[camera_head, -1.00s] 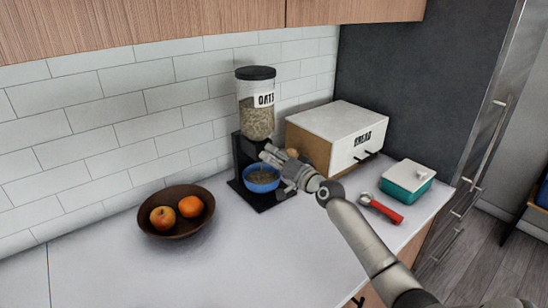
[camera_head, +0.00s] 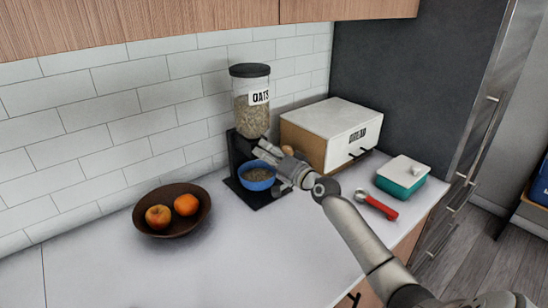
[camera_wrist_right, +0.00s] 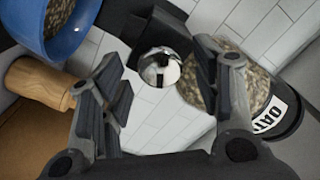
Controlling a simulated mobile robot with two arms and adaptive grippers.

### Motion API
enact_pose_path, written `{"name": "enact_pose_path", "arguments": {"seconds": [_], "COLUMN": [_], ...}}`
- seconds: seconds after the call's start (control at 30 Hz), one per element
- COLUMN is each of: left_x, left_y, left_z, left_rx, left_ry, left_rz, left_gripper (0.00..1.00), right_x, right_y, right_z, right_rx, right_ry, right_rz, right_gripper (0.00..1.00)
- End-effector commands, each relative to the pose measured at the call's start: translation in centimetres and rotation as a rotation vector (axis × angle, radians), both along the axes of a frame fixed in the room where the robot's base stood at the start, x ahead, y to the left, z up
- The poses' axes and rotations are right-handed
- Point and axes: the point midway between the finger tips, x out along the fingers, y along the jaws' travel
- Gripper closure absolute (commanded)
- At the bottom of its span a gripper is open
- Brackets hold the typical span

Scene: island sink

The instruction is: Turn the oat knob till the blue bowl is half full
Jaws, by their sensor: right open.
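The oat dispenser (camera_head: 252,112) stands against the tiled wall, a clear jar of oats with a black lid on a black stand. The blue bowl (camera_head: 258,181) sits on its base with oats inside, their surface below the rim. The bowl also shows at the upper left of the right wrist view (camera_wrist_right: 72,38). A shiny silver knob (camera_wrist_right: 160,68) lies between the fingers of my right gripper (camera_wrist_right: 158,85), which is open around it with gaps on both sides. In the head view my right gripper (camera_head: 263,157) is at the dispenser's front and hides the knob. My left gripper is out of view.
A brown bowl with fruit (camera_head: 140,218) stands left. The bread box (camera_head: 308,140) is close on the right, with a wooden round object (camera_wrist_right: 38,82) beside it. A red-handled tool (camera_head: 380,207) and teal container (camera_head: 398,183) lie farther right. The front counter is clear.

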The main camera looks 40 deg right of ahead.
Motion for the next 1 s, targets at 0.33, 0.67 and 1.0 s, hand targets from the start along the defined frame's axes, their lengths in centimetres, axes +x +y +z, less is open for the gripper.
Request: {"name": "enact_pose_path", "arguments": {"seconds": [0.33,0.67,1.0], "left_x": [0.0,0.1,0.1], "left_y": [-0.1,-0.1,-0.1], "left_z": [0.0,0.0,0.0], "left_rx": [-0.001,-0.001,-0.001], "left_ry": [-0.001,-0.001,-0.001], "left_rz": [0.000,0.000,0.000], "left_gripper": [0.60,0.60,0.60], "right_x": [-4.1,-9.4,-11.8], "right_y": [-0.3,-0.8,-1.0], "right_z": [-0.2,-0.1,0.0], "right_rx": [-0.002,-0.001,-0.001], "right_ry": [0.003,0.002,0.000], "right_rz": [0.000,-0.001,0.000], "right_gripper": [0.42,0.42,0.42]}}
